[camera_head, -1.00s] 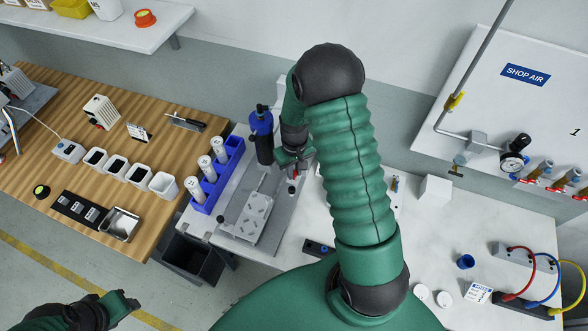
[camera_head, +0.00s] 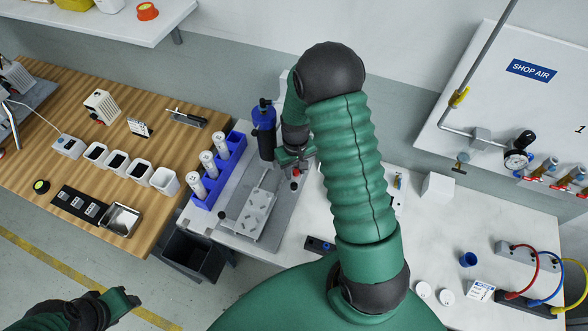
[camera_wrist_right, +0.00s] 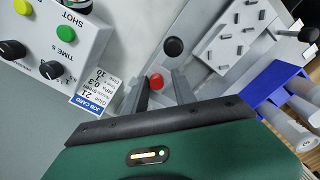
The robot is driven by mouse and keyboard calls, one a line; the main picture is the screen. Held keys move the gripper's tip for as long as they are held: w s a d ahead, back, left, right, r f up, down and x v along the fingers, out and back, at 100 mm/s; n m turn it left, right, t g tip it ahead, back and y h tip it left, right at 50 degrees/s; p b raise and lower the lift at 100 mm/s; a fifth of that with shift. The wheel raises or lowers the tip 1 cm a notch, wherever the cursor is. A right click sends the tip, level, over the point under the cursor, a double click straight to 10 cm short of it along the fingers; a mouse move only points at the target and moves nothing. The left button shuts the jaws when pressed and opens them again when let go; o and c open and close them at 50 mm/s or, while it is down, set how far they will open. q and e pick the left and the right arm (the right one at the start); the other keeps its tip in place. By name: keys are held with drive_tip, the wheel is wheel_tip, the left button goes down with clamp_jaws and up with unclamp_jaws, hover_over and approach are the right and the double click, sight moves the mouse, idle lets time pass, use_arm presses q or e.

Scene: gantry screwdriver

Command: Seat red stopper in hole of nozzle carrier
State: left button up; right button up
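The red stopper (camera_wrist_right: 156,81) shows in the right wrist view between the two finger tips of my right gripper (camera_wrist_right: 160,88), nearer the left finger. A gap shows on its right side, and I cannot tell whether it touches a finger. In the head view my right gripper (camera_head: 293,157) is over the grey station, with the red stopper (camera_head: 296,171) just below it. I cannot make out the nozzle carrier's hole for sure. A black round knob (camera_wrist_right: 174,46) sits just beyond the fingers. My left gripper (camera_head: 122,298) is at the lower left, away from the tables; its fingers are unclear.
A pale block with slots (camera_head: 256,212) lies on the grey plate. The wrist view shows a control box (camera_wrist_right: 50,40) and a job card (camera_wrist_right: 98,92).

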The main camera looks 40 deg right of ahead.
sight(296, 172)
drive_tip(key=shift+d+r, duration=0.1)
drive_tip(key=shift+d, duration=0.25)
drive_tip(key=shift+w+r, duration=0.1)
drive_tip(key=shift+r, duration=0.1)
wheel_tip(296, 172, up, 16)
drive_tip(key=shift+a+r, duration=0.15)
drive_tip(key=shift+a, duration=0.15)
drive_tip(key=shift+d, duration=0.1)
